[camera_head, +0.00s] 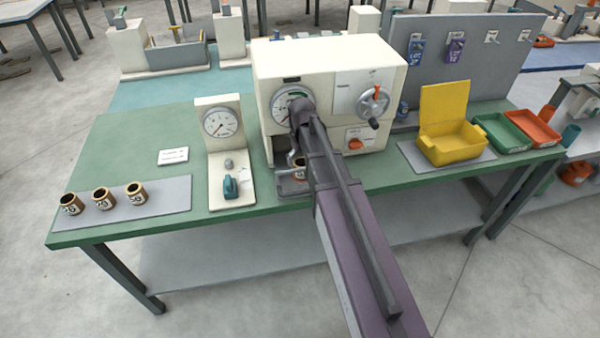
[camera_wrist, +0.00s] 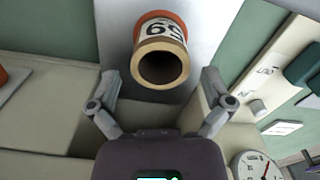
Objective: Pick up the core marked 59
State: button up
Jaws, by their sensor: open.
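A copper-brown core with a pale label (camera_wrist: 163,29) is in the wrist view, its number upside down and reading as 59. Its open end faces the camera. In the head view this core (camera_head: 298,173) is partly hidden by my arm, at the winder's grey front plate (camera_head: 293,187). My gripper (camera_wrist: 159,76) is open, one finger on each side of the core's near end. I see gaps between both fingers and the core. In the head view my gripper (camera_head: 294,157) is in front of the winder, its fingers hard to make out.
The white winder (camera_head: 325,70) stands close behind my gripper. Three similar cores (camera_head: 103,198) stand on a grey mat at left. A dial gauge stand (camera_head: 222,150) is left of the winder. A yellow bin (camera_head: 450,140) and green and red trays are at right.

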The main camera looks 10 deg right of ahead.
jog(key=shift+f+b, duration=1)
jog(key=shift+f, duration=0.35)
jog(key=c, duration=1)
